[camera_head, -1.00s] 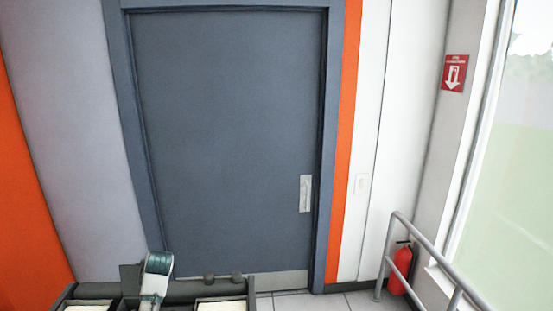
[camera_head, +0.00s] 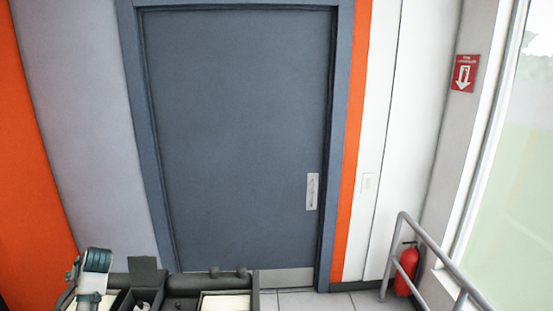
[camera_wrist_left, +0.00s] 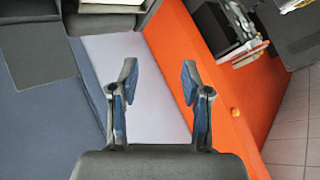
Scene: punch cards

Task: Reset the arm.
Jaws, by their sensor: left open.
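My left gripper (camera_wrist_left: 158,78) is open in the left wrist view, with its two fingers well apart and nothing between them. Behind the fingers are a pale grey and an orange wall surface. In the head view, part of my left arm (camera_head: 94,270) shows at the bottom left, in front of a dark compartmented holder (camera_head: 180,285); the fingers cannot be made out there. A pale stack of cards (camera_head: 226,302) lies in a compartment of the holder. My right gripper is not in view.
A closed blue-grey door (camera_head: 235,130) stands ahead. A metal railing (camera_head: 432,250) and a red fire extinguisher (camera_head: 406,270) are at the right. In the left wrist view, a dark rack with pale items (camera_wrist_left: 240,45) is at the upper right.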

